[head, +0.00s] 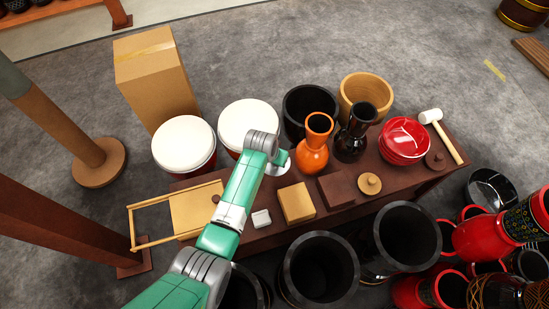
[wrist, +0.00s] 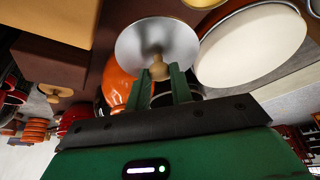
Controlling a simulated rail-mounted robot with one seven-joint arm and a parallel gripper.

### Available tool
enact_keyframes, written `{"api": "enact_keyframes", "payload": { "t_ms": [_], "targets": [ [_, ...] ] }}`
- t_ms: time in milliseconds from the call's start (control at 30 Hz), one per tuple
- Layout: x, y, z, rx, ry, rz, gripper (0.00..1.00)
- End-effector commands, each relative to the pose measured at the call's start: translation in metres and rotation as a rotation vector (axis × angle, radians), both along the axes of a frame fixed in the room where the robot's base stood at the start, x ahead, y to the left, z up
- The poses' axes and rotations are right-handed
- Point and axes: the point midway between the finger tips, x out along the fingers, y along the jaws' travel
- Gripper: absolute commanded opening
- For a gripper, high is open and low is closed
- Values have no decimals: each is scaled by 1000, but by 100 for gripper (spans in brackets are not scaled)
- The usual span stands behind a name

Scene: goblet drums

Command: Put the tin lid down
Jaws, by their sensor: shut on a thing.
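The tin lid (wrist: 134,42) is a silvery disc with a light wooden knob, in the upper middle of the wrist view. My gripper (wrist: 160,80) has its two green fingers shut on the knob. In the head view only part of the lid (head: 281,164) shows, a pale edge right of my arm's end, left of the orange vase (head: 311,150). My arm hides the fingers there. The lid appears to be held above the dark brown low table (head: 403,180); its exact height I cannot tell.
On the table stand a black vase (head: 355,138), red bowls (head: 404,140), a tan box (head: 296,203), a dark box (head: 342,190), a wooden lid (head: 370,184), a small white box (head: 261,218) and a wooden frame (head: 152,242). White-topped drums (head: 248,122) stand behind; black drums (head: 322,268) stand in front.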

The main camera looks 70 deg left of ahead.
Motion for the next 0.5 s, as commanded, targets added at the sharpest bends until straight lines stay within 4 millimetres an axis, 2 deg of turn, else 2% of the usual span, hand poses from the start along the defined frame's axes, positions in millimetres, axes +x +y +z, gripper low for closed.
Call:
{"api": "enact_keyframes", "payload": {
  "t_ms": [133,300,500],
  "targets": [
    [16,19,-4,4,-2,-1,0],
    [20,25,-1,0,0,1,0],
    [20,24,-47,-1,0,1,0]
  ]
}}
